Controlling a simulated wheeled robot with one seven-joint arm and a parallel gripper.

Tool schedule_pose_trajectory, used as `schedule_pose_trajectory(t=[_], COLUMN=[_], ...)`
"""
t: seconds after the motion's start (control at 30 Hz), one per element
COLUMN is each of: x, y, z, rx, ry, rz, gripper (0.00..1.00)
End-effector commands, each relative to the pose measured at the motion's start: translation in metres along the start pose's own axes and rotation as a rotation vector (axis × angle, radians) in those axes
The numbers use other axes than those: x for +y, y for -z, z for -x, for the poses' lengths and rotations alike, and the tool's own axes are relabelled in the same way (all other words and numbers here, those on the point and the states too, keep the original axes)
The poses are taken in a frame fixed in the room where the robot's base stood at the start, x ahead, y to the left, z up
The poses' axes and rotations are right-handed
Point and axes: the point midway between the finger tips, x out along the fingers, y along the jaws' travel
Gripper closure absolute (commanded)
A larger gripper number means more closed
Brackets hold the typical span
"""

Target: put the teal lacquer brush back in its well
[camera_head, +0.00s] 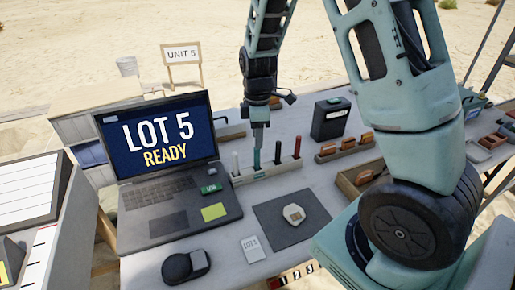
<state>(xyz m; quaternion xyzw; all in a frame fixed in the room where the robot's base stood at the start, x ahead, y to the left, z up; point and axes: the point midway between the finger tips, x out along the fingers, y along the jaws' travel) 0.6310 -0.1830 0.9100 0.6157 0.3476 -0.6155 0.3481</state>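The teal lacquer brush (257,158) stands upright at a pale rack (268,171) on the table, between a pale brush (235,163) on its left and a dark brush (277,153) on its right. A red brush (297,147) stands at the rack's right end. The teal brush's lower end meets the rack; I cannot tell how deep it sits. My gripper (260,124) points down directly over the teal brush, at its upper end. The fingers are too small to tell whether they are closed on it.
A laptop (168,190) reading "LOT 5 READY" is left of the rack. A dark mat (270,220) with a pale hexagonal piece (293,214) lies in front. A black box (330,118) and a holder of orange-brown pieces (345,148) stand to the right. My arm hides part of the right side.

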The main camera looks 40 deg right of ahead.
Motion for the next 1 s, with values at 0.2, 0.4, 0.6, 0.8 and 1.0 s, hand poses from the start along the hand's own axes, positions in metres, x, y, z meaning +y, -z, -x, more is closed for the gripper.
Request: schedule_pose_trajectory(t=[0.2, 0.4, 0.6, 0.8, 1.0], x=[0.0, -0.052, -0.19, -0.296, -0.332], y=[0.001, 0.047, 0.106, 0.1, 0.086], z=[0.025, 0.044, 0.077, 0.091, 0.091], rx=[0.002, 0.044, 0.076, 0.053, 0.04], ry=[-0.001, 0.023, 0.07, 0.058, 0.035], rz=[0.0, -0.049, -0.177, -0.293, -0.354], gripper=[0.62, 0.62, 0.62, 0.62, 0.62])
